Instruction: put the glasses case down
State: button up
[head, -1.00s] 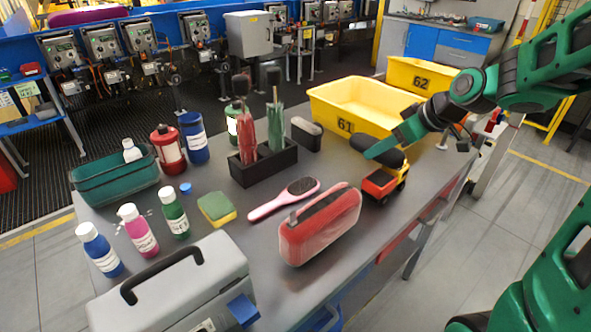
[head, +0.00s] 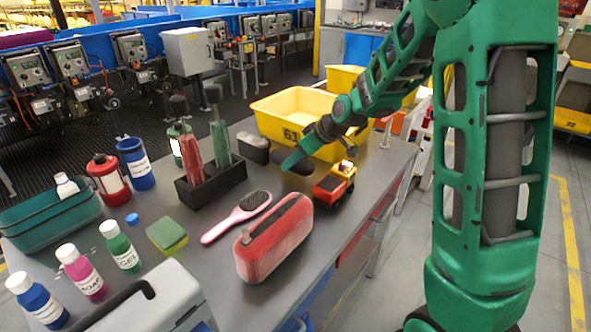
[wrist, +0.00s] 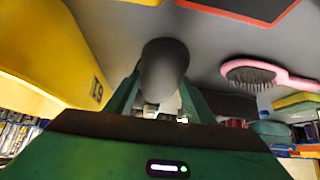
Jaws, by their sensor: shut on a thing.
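The glasses case (head: 299,164) is a dark, rounded, elongated thing. It is held in my gripper (head: 303,157) over the back right of the grey table, between the yellow bin and the toy truck. In the wrist view the case (wrist: 164,68) stands out from between the two green fingers (wrist: 160,104), its rounded end away from the palm. My gripper is shut on it. I cannot tell whether its underside touches the table; a finger hides part of it in the head view.
The yellow bin (head: 282,106) is behind, the red toy truck (head: 330,189) close to the right. A dark rounded box (head: 253,149) and black holder (head: 214,184) stand left. Some bare tabletop (head: 275,185) shows between.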

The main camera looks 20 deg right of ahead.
jog(key=shift+f, duration=1.8)
jog(key=o, duration=1.2)
jog(key=shift+f, duration=0.1)
jog(key=v, duration=1.2)
jog(key=shift+s, duration=0.15)
jog(key=s+d+m+g+h, duration=0.1)
jog(key=s+d+m, duration=0.3)
jog(key=s, duration=0.7)
jog(key=s+d+m+g+h, duration=0.1)
jog(key=s+d+m+g, duration=0.2)
jog(key=s, duration=0.9)
jog(key=s+d+m+g+h, duration=0.2)
jog(key=s+d+m, duration=0.3)
jog(key=s, duration=0.7)
jog(key=shift+f+m+g, duration=0.3)
jog(key=shift+f+m, duration=0.05)
jog(key=shift+m, duration=0.45)
